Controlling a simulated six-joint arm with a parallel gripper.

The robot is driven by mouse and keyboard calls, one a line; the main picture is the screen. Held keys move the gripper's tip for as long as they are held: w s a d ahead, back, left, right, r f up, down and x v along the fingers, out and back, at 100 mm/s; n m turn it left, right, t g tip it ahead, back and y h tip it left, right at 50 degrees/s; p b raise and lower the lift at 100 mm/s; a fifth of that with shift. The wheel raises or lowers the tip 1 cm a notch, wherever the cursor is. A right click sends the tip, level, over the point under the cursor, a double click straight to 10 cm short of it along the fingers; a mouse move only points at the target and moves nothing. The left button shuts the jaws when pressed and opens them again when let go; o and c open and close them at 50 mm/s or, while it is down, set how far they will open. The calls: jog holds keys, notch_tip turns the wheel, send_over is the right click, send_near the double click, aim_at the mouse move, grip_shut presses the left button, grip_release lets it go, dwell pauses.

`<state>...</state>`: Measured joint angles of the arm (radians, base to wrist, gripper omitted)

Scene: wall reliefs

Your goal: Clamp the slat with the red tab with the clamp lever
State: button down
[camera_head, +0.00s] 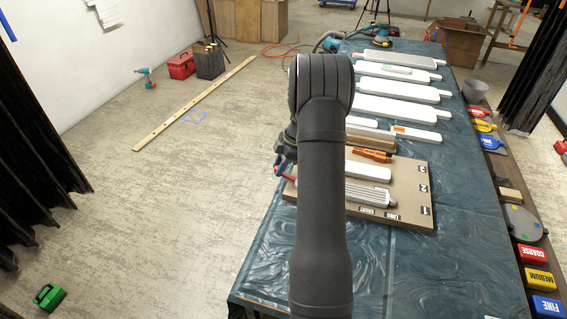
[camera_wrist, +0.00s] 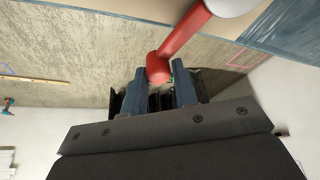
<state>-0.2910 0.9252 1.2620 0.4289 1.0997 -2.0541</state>
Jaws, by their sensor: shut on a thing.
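In the wrist view a red lever (camera_wrist: 185,40) with a rounded end runs down from a pale part at the top edge. My gripper (camera_wrist: 158,88) is shut on its rounded end, between the two dark fingers. In the head view the red lever (camera_head: 285,173) shows at the left edge of the tan board (camera_head: 412,175), beside my wrist; my arm hides the fingers. A ribbed white slat (camera_head: 367,195) lies on the board, its left part hidden behind my arm. A far white slat (camera_head: 400,61) has a small reddish end. I cannot tell which slat is in the clamp.
An orange tool-like piece (camera_head: 372,156) lies on the board near a plain white slat (camera_head: 368,172). Several white slats lie farther back on the blue-covered table (camera_head: 440,270). A side shelf with colored blocks runs along the right. The floor to the left is mostly clear.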

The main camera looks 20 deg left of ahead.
jog(key=shift+s+f+n+g+h, duration=0.1)
jog(key=shift+s+n+g+h, duration=0.2)
jog(key=shift+s+n, duration=0.5)
jog(key=shift+s+n+g+h, duration=0.25)
jog(key=shift+s+n, duration=0.2)
jog(key=shift+n, duration=0.65)
jog(key=c, duration=1.2)
grip_release()
jog(key=v, duration=1.7)
jog(key=shift+r, duration=0.25)
jog(key=x, duration=1.7)
jog(key=shift+a+f, duration=0.1)
jog(key=shift+f, duration=0.1)
